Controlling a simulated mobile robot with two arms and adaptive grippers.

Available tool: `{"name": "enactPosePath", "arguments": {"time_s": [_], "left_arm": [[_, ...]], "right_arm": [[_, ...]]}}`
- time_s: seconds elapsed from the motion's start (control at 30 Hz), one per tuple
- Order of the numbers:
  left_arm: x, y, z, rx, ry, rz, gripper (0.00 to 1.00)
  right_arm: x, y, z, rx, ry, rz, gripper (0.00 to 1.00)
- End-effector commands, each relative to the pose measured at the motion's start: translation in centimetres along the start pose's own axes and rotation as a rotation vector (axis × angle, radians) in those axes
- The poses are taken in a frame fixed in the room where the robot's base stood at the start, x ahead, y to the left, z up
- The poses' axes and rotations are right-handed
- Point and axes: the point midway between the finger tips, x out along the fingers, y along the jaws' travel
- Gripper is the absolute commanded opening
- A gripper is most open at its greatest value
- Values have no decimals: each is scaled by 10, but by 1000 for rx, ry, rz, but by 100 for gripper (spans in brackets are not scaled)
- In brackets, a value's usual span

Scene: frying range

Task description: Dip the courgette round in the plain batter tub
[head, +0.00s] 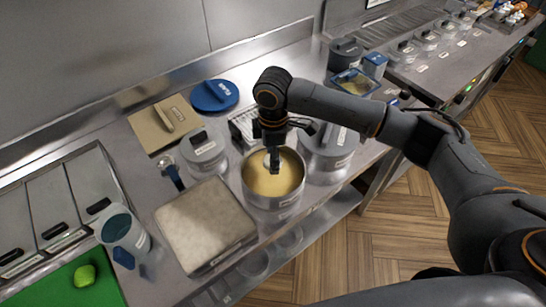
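The batter tub (272,201) is a round steel tub of smooth yellow batter (262,184), standing open near the counter's front edge. Its label is too small to read, so I cannot confirm that it is the plain one. My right gripper (273,165) points down over the tub, its fingertips low at the batter. It appears shut on a pale round piece (266,159), which looks like the courgette round and is partly hidden by the fingers. I cannot tell how deep the piece sits. My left gripper is not in view.
A lidded tub (204,152) stands left of the batter, and another (325,160) close on its right. A blue lid (214,95) and beige lid (163,125) lie behind. A green item (85,275) rests on a green board (90,291).

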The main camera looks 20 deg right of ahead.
Motion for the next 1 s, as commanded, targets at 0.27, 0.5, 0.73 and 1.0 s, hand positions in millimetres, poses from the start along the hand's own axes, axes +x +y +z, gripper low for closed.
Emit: {"name": "enactPosePath", "arguments": {"time_s": [0.27,0.5,0.73,1.0], "left_arm": [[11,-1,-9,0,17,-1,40],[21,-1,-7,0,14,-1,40],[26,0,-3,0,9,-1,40],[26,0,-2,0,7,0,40]], "right_arm": [[36,0,0,0,0,-1,30],[65,0,0,1,0,-1,30],[81,0,0,1,0,-1,30],[82,0,0,1,0,0,30]]}}
